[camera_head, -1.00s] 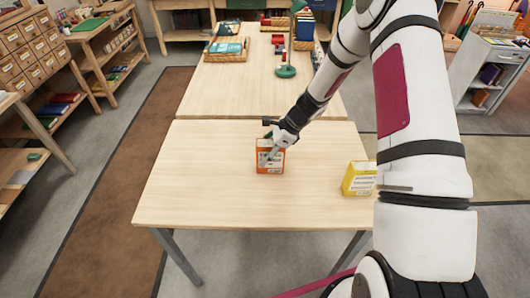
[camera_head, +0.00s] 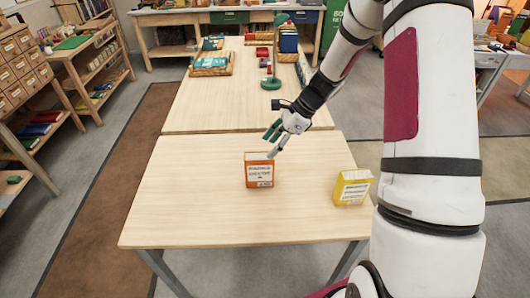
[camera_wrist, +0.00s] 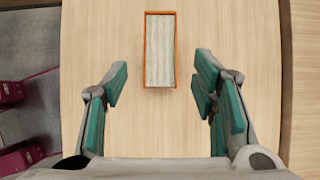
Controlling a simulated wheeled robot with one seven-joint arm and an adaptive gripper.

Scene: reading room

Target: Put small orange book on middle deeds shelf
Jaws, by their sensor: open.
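The small orange book (camera_head: 259,170) stands upright on the near light-wood table (camera_head: 190,215), its lettered orange face toward the head camera. In the wrist view the book (camera_wrist: 160,50) shows from above, as pale page edges inside an orange cover. My gripper (camera_head: 273,141) is open and empty, up and to the right of the book in the head view. In the wrist view its teal-padded fingers (camera_wrist: 160,95) are spread wide, with the book ahead of them and centred between them. I cannot make out which shelf is the middle deeds shelf.
A yellow book (camera_head: 352,187) stands at the table's right edge. The far table holds a green-based object (camera_head: 271,84), baskets (camera_head: 211,65) and books. Wooden shelves and a drawer cabinet (camera_head: 18,60) stand at left. Brown carpet (camera_head: 110,185) lies clear beside the table.

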